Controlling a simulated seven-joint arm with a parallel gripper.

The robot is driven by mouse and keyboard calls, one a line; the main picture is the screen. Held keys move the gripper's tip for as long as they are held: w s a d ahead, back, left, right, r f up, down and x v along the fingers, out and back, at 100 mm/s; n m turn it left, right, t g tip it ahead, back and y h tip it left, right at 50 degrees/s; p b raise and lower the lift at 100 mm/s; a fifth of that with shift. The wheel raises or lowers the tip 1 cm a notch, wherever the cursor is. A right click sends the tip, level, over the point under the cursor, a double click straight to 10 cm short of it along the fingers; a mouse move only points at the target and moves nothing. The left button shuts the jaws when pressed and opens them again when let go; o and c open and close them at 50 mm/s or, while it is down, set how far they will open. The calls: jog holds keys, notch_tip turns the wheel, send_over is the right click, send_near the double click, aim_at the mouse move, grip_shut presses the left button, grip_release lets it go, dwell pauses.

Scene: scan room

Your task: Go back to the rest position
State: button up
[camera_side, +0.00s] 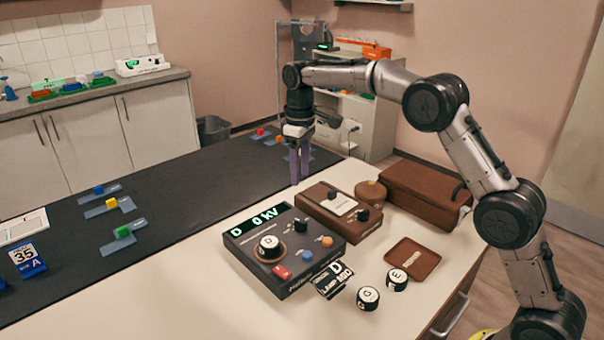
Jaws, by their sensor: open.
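My gripper (299,182) points straight down with its purple fingers just above or at the table, near the border of the dark mat (190,198) and the pale table top. From this side the fingers overlap, and I see nothing held between them. They are behind the brown box with a white label (339,213) and the dark control panel (284,247). The panel's display reads "D 0 kV". I cannot tell whether the fingertips touch the surface.
A brown case (425,193), a round brown lid (371,191), a brown tray (412,258) and round knobs marked G (368,298) and E (396,280) lie right of the panel. Coloured blocks on blue-grey plates, such as the yellow one (111,203), line the mat. The mat's middle is clear.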

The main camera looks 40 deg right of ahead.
jog(key=s+r+t, duration=0.3)
jog(key=s+r, duration=0.8)
jog(key=r, duration=0.4)
jog(key=s+r+m+t, duration=0.1)
jog(key=s+r, duration=0.1)
jog(key=s, duration=1.1)
jog(key=s+f+m+t, duration=0.1)
jog(key=s+f+m, duration=0.2)
jog(key=s+f, duration=1)
jog(key=shift+s+a+t, duration=0.25)
jog(key=shift+s+t, duration=0.05)
jog(key=shift+s, duration=0.3)
